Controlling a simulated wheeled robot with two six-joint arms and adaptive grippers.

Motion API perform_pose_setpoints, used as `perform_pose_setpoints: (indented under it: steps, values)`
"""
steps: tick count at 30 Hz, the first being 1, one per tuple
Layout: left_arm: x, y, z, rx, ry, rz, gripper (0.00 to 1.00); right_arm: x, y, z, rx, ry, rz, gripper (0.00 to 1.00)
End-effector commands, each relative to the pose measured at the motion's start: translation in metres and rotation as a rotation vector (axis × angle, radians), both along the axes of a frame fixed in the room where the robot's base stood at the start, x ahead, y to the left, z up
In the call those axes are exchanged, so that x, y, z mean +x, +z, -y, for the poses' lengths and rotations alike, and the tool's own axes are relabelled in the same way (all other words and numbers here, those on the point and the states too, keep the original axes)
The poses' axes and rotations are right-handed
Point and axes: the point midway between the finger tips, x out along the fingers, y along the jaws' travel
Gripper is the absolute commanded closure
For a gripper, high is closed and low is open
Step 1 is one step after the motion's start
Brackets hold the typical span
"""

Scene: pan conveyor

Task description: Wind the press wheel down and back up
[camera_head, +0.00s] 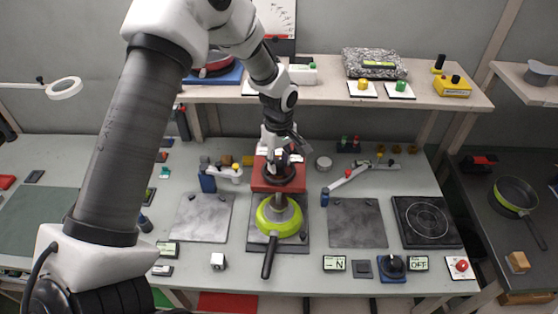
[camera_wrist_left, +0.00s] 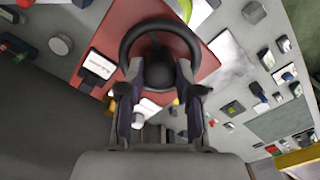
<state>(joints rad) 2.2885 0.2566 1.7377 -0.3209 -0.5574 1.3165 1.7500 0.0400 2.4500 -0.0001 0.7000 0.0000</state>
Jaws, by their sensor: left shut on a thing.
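The black press wheel (camera_head: 272,179) lies on top of the red press head (camera_head: 259,185). My left gripper (camera_head: 281,161) reaches down onto the wheel from above. In the left wrist view the wheel's rim (camera_wrist_left: 157,22) curves beyond my left gripper (camera_wrist_left: 160,72), whose fingers are closed around a dark part at the wheel. The fingers hide where exactly they touch. Below the press head, a green pan (camera_head: 265,219) stands on the press's dark base plate (camera_head: 255,241), its handle pointing to the front. My right gripper is not in view.
Grey plates (camera_head: 203,218) and (camera_head: 357,223) lie left and right of the press. A hotplate (camera_head: 427,221) is at the right. A display (camera_head: 334,263) reading "- N", a knob (camera_head: 392,266) and a red button (camera_head: 461,266) line the front edge. A shelf (camera_head: 330,95) runs behind.

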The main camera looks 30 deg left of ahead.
Motion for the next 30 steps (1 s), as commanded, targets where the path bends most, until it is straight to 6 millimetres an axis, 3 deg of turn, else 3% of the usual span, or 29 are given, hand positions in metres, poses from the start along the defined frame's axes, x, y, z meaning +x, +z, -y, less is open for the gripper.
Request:
perform_pose_setpoints:
  steps: [16,17,18,19,30]
  values:
    - [-0.0023,-0.0026,0.0003,-0.001,0.03,-0.008,1.0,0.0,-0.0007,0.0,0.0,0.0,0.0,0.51]
    - [-0.0023,-0.0026,0.0003,-0.001,0.03,-0.008,0.59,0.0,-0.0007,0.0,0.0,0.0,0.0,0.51]
    - [-0.0023,-0.0025,0.0003,-0.001,0.029,-0.008,0.45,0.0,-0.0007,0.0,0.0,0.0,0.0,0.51]
    - [-0.0021,-0.0023,0.0002,-0.001,0.029,-0.007,0.41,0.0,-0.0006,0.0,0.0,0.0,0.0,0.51]
    - [0.0,0.0055,0.0,0.0,0.029,0.0,0.41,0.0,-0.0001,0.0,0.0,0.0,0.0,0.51]
